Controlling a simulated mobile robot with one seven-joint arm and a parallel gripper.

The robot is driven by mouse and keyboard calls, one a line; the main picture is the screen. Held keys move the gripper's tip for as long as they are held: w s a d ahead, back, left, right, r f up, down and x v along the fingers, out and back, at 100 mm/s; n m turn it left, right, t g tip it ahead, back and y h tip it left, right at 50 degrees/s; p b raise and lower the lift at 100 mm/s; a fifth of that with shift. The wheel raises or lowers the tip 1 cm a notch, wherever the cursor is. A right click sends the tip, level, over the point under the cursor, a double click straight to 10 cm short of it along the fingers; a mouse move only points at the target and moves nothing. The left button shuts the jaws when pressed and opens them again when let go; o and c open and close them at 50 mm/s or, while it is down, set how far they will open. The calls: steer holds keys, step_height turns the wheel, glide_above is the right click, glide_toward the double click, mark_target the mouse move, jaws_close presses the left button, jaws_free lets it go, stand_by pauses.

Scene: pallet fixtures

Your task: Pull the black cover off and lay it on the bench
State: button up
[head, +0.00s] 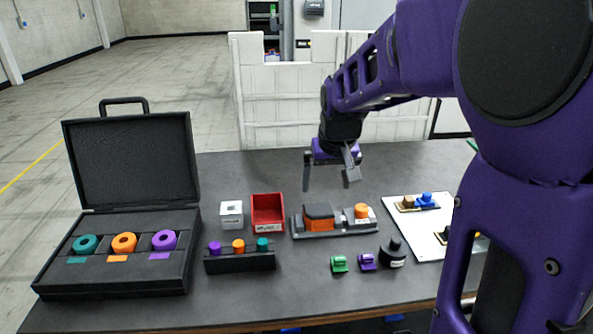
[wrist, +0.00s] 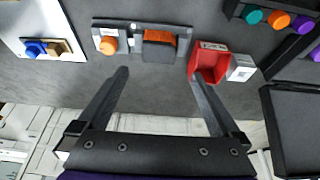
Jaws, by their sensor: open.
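The black cover (head: 318,210) sits on top of an orange block (head: 317,225) in a grey fixture (head: 345,232) on the dark bench (head: 225,310). In the wrist view the black cover (wrist: 158,53) lies ahead of the fingers, with orange showing along its far edge. My gripper (head: 329,186) is open and empty, above and behind the fixture. In the wrist view my gripper (wrist: 161,74) has its fingers spread wide, apart from the cover and touching nothing that I can see.
An orange knob (head: 361,211) stands on the same fixture. A red bin (head: 268,212) and a white block (head: 231,214) are to its left. A peg rack (head: 240,260), small clips and a black round part (head: 393,253) are in front. An open case (head: 120,272) fills the left. A white board (head: 418,235) is right.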

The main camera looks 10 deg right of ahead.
mark_target(320, 212)
steer(key=b+x, duration=0.1)
steer(key=x, duration=1.1)
steer(key=shift+w+f, duration=0.2)
steer(key=shift+f, duration=0.1)
steer(key=c, duration=1.5)
